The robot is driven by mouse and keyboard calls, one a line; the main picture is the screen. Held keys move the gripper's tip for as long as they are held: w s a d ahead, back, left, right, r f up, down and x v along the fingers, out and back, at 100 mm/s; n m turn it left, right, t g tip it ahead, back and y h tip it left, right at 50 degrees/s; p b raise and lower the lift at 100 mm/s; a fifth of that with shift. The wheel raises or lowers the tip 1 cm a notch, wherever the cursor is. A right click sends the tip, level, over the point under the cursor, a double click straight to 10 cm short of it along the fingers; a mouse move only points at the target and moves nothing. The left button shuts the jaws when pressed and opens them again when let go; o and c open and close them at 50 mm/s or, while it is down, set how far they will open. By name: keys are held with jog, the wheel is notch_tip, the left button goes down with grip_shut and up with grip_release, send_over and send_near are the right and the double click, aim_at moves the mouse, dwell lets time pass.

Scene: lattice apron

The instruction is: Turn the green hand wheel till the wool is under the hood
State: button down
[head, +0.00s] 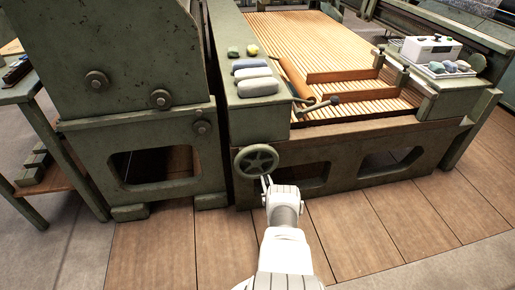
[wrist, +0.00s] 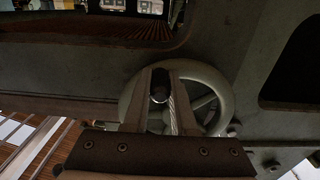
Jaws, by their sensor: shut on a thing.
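The green hand wheel (head: 257,161) is mounted low on the front of the green machine frame, below the ledge's near end. My gripper (head: 266,181) reaches up to the wheel's lower right rim. In the wrist view the fingers (wrist: 160,92) close together over the wheel (wrist: 217,92), with a small dark round part between them. They hide some of the rim and spokes. The slatted lattice apron (head: 300,38) lies behind, on the machine bed. I cannot pick out the wool on it, nor tell which part is the hood.
Grey and bluish rolled bundles (head: 258,87) lie on the green ledge beside the apron. Wooden bars (head: 342,75) and a dark-knobbed lever (head: 334,100) stand at the apron's near end. A white box (head: 431,49) stands at right. The wooden floor (head: 385,215) in front is clear.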

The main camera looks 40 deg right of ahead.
aim_at(245, 176)
jog(key=shift+w+a+f, duration=0.15)
jog(key=shift+w+a, duration=0.5)
jog(key=shift+a, duration=0.2)
jog(key=shift+w+a+f, duration=0.1)
jog(key=shift+w+a, duration=0.35)
jog(key=shift+a, duration=0.3)
jog(key=shift+w+a+f, duration=0.1)
jog(key=shift+w+a, duration=0.3)
jog(key=shift+a, duration=0.35)
jog(key=shift+a, duration=0.1)
jog(key=shift+w+a+r+p, duration=0.35)
jog(key=shift+w+a+r, duration=0.1)
jog(key=shift+a, duration=0.25)
jog(key=shift+w+a+r+p, duration=0.3)
jog(key=shift+w+a+p, duration=0.1)
jog(key=shift+a, duration=0.3)
jog(key=shift+r, duration=0.1)
